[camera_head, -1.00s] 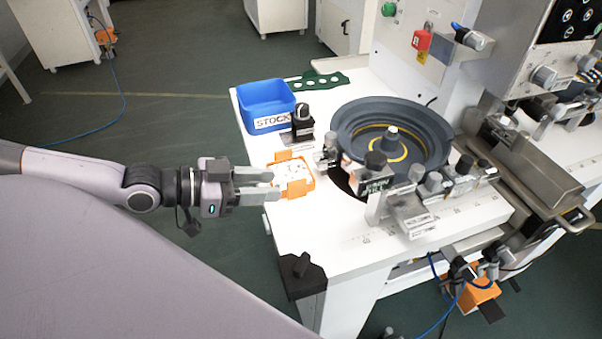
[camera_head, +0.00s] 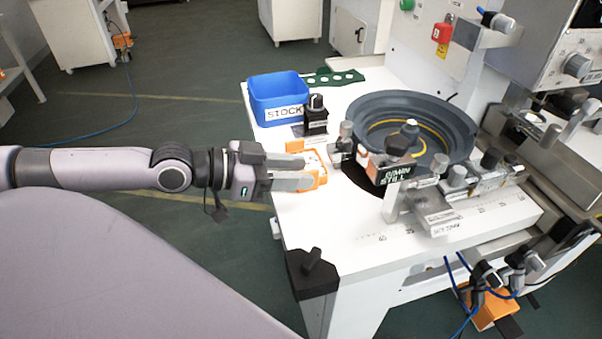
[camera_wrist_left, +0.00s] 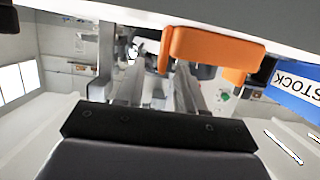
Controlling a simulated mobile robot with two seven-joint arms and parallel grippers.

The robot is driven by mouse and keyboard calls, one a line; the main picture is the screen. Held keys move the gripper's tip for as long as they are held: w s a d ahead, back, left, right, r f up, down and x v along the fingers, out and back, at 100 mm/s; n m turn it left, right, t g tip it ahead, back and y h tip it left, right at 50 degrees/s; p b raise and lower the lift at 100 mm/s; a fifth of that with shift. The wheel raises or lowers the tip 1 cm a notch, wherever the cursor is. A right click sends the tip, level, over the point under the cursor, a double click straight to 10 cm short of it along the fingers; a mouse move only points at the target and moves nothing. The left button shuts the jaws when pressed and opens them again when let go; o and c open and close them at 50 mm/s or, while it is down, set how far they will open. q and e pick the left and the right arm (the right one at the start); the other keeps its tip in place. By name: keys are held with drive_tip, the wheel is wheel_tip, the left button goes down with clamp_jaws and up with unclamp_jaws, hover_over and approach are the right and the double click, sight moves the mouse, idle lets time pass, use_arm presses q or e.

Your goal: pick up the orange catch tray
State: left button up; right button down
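The orange catch tray (camera_head: 321,177) lies on the white table near its left edge, with a pale inside. My left gripper (camera_head: 307,172) reaches in from the left with its two fingers apart. In the head view the fingers overlap the tray and hide much of it; I cannot tell whether they touch it. In the left wrist view the orange tray (camera_wrist_left: 215,48) shows at the top, with one orange part reaching down near the fingertips (camera_wrist_left: 160,62). The right gripper is not in view.
A blue STOCK bin (camera_head: 278,100) and a black block with a knob (camera_head: 316,116) stand behind the tray. A dark grey bowl (camera_head: 455,128) with small fixtures is close on the right. A black corner piece (camera_head: 312,274) sits at the front table corner.

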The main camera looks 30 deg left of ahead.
use_arm(q)
drive_tip(key=shift+x, duration=1.45)
clamp_jaws()
